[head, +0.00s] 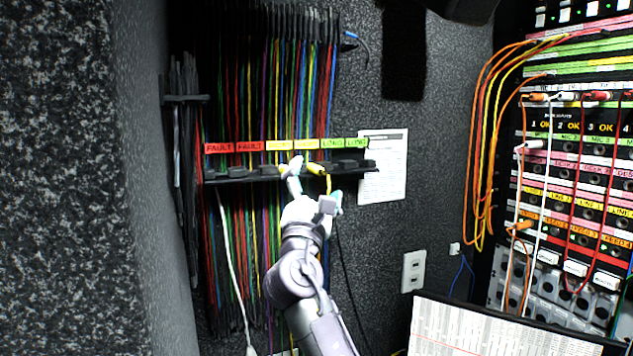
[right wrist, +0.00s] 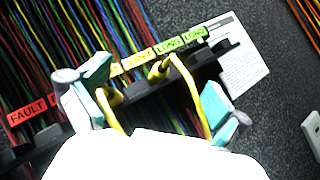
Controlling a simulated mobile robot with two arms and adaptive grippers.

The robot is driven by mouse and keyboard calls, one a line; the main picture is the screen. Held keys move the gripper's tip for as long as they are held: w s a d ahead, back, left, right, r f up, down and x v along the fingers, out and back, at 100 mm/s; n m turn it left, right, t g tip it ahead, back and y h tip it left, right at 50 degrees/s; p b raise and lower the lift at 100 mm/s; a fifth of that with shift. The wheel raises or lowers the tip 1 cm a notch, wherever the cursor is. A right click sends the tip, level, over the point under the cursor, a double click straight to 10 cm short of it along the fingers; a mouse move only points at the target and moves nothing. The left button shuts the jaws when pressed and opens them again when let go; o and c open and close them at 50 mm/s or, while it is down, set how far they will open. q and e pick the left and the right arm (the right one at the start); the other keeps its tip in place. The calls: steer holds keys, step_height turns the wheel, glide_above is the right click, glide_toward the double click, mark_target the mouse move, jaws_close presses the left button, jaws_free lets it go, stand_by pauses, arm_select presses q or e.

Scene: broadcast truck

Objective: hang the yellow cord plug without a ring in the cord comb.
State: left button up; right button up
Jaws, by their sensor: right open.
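The cord comb (head: 222,179) is a black toothed bar on the wall, under red, yellow and green labels; it crosses the right wrist view (right wrist: 140,92). A yellow plug (head: 316,168) is at the comb near the border of the yellow and green labels. In the right wrist view this plug (right wrist: 158,71) has a yellow cord looping to the right and down. I cannot tell whether it has a ring. My right gripper (head: 314,182) is open in front of the comb, its fingers (right wrist: 163,97) spread either side of the plug, apart from it. My left gripper is out of view.
Many coloured cords (head: 290,80) hang above and below the comb. A white sheet (head: 384,165) is on the wall to the right, above an outlet (head: 413,271). The patch panel (head: 570,150) with orange and yellow cords stands at the right.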

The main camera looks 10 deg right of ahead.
steer(key=shift+s, duration=0.2)
stand_by(0.3)
steer(key=shift+s+d+p, duration=0.15)
steer(key=shift+s+p, duration=0.2)
steer(key=shift+s, duration=0.3)
steer(key=shift+s+d+p, duration=0.15)
steer(key=shift+s+p, duration=0.15)
steer(key=shift+s, duration=0.35)
steer(key=s+p, duration=0.1)
steer(key=s, duration=0.1)
steer(key=s+d+p, duration=0.1)
steer(key=s, duration=0.2)
